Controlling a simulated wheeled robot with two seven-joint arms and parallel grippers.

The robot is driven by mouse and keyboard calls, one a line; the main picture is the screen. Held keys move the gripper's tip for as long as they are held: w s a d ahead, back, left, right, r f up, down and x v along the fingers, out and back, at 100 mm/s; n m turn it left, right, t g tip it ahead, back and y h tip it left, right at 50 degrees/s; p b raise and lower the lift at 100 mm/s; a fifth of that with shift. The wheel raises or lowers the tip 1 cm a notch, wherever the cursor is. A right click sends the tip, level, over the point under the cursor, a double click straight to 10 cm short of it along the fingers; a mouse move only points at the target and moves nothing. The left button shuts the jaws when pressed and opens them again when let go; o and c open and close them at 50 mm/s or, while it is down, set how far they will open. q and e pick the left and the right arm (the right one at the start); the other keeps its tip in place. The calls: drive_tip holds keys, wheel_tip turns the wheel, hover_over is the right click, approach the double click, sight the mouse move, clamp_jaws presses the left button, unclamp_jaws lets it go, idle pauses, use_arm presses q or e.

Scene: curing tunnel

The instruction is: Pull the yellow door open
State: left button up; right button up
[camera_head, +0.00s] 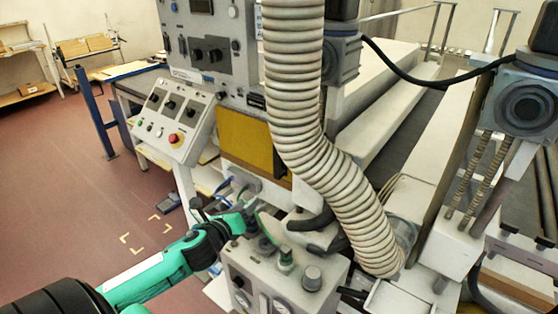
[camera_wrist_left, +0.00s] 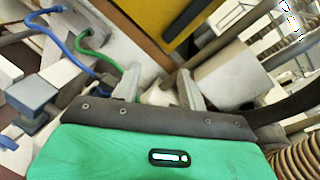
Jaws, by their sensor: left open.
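The yellow door (camera_head: 243,143) is a flat panel on the grey machine, left of the large ribbed hose, which covers its right part. In the left wrist view the yellow door (camera_wrist_left: 165,12) shows at the top with a dark bar across it. My left gripper (camera_head: 250,221) is below the door in the head view, its fingertips hard to make out there. In the left wrist view my left gripper (camera_wrist_left: 160,88) has its two pale fingers spread apart, with no door part between them. My right gripper is not in view.
The ribbed hose (camera_head: 300,115) hangs close to the right. A grey box with knobs and gauges (camera_head: 285,285) stands just below my left gripper. A sloped control panel (camera_head: 172,122) is left of the door. Blue (camera_wrist_left: 78,48) and green (camera_wrist_left: 95,42) hoses run nearby.

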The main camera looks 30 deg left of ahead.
sight(276, 163)
use_arm(q)
drive_tip(key=w+r+m+h+p, duration=0.1)
drive_tip(key=w+m, duration=0.1)
drive_tip(key=w, duration=0.3)
drive_tip(key=w+r+m+t+p, duration=0.1)
drive_tip(key=w+r+m, duration=0.1)
drive_tip(key=w, duration=0.3)
drive_tip(key=w+r+m+h+p, duration=0.1)
drive_tip(key=w+r+m, duration=0.1)
drive_tip(key=w+m, duration=0.2)
drive_tip(key=shift+w+a+h+p, duration=0.25)
drive_tip(key=shift+w+h+p, duration=0.1)
drive_tip(key=shift+w, duration=0.5)
drive_tip(key=shift+w+f, duration=0.1)
drive_tip(key=shift+w, duration=0.55)
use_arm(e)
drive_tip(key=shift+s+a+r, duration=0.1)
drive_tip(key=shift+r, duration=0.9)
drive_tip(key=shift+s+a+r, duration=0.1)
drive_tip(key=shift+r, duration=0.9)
use_arm(q)
drive_tip(key=shift+d, duration=0.1)
clamp_jaws()
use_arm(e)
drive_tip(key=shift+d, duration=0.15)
